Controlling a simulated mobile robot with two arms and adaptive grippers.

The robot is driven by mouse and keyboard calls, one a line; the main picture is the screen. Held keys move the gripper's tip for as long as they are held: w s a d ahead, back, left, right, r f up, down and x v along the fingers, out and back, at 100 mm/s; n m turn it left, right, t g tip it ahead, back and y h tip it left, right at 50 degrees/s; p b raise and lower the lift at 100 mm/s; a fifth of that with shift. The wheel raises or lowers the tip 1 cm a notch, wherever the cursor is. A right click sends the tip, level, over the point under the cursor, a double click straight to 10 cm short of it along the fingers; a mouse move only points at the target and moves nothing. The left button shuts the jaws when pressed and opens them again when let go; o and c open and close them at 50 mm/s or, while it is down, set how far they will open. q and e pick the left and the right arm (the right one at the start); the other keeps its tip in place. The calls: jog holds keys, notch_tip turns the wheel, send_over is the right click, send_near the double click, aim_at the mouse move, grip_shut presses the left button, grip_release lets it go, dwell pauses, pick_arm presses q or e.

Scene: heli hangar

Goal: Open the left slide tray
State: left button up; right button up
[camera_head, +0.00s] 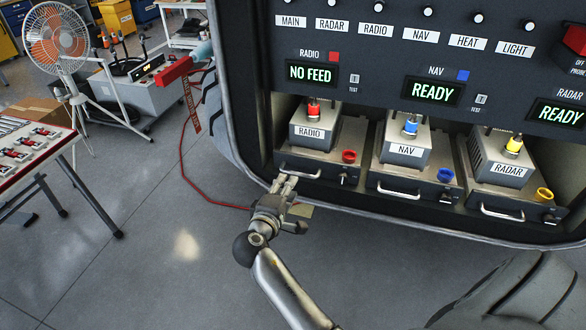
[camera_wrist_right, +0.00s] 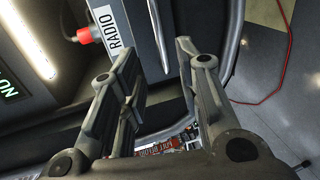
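The left slide tray (camera_head: 322,165) is a grey tray at the left of the lower bay, carrying the box labelled RADIO (camera_head: 316,132). It sits in line with its neighbours and looks shut. Its silver bar handle (camera_head: 300,171) is on its front. My right gripper (camera_head: 286,183) is just in front of and below the handle's left end. In the right wrist view my right gripper (camera_wrist_right: 160,62) has its fingers apart, with the RADIO box (camera_wrist_right: 112,28) beyond them. I cannot tell whether a finger touches the handle. My left gripper is not in view.
The NAV tray (camera_head: 412,186) and RADAR tray (camera_head: 500,196) are to the right. The panel's rounded metal rim (camera_head: 225,110) borders the bay. A red cable (camera_head: 190,185) lies on the floor at left, near a tool table (camera_head: 30,160) and a fan (camera_head: 57,40).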

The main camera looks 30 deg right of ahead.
aim_at(295, 173)
jog(key=p+x, duration=0.1)
jog(key=x, duration=0.6)
jog(key=shift+w, duration=0.15)
jog(key=shift+p+x, duration=0.35)
jog(key=shift+x, duration=0.55)
jog(key=shift+f, duration=0.1)
jog(key=shift+c, duration=0.5)
grip_shut()
